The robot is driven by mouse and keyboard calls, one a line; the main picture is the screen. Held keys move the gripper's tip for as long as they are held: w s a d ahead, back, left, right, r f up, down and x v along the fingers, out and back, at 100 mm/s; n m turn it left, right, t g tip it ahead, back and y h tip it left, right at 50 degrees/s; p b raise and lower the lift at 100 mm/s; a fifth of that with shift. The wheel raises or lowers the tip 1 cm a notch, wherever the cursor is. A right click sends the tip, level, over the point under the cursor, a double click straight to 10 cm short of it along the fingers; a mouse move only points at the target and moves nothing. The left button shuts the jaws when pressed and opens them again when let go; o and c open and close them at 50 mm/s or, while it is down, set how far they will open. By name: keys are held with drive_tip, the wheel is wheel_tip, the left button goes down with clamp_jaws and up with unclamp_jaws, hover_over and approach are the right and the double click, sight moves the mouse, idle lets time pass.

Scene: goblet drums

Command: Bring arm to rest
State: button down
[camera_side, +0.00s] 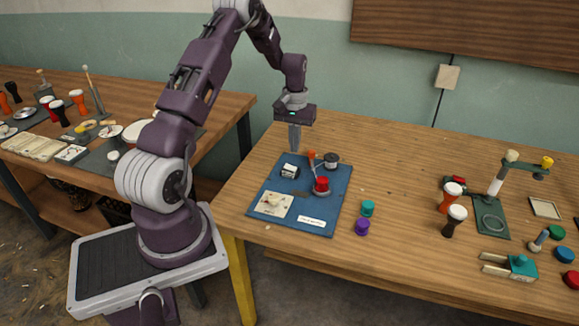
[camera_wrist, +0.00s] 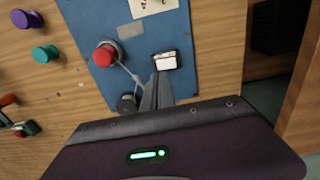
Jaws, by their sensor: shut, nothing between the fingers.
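My gripper (camera_side: 295,150) hangs pointing down above the far left edge of the blue mat. It is shut and empty. In the wrist view its closed fingers (camera_wrist: 157,92) reach over the blue mat (camera_wrist: 195,88) near a small white-topped block (camera_wrist: 165,61). My arm is raised and bent over the table from its base at the left. How far the fingertips are above the mat is hard to tell.
The mat holds a red-topped piece (camera_side: 321,184), a dark round piece (camera_side: 331,160) and cards. Teal (camera_side: 368,208) and purple (camera_side: 362,227) cylinders stand right of it. Goblet drums (camera_side: 450,197) and a green stand (camera_side: 491,218) are farther right. The table's middle is clear.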

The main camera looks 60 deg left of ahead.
drive_tip(key=shift+r, duration=0.35)
drive_tip(key=s+d+r+m+t+y, duration=0.1)
drive_tip(key=s+d+r+m+t, duration=0.25)
drive_tip(key=d+r, duration=1.65)
drive_tip(key=s+d+r+m+t, duration=0.1)
drive_tip(key=s+d+r+m, duration=0.1)
drive_tip(key=s+d, duration=0.4)
drive_tip(key=s+d+r+m+t+h, duration=0.1)
drive_tip(key=s+d+m, duration=0.2)
drive_tip(key=s, duration=1)
drive_tip(key=d, duration=0.3)
drive_tip(key=shift+s+r, duration=0.15)
drive_tip(key=shift+r, duration=0.25)
drive_tip(key=shift+m, duration=0.25)
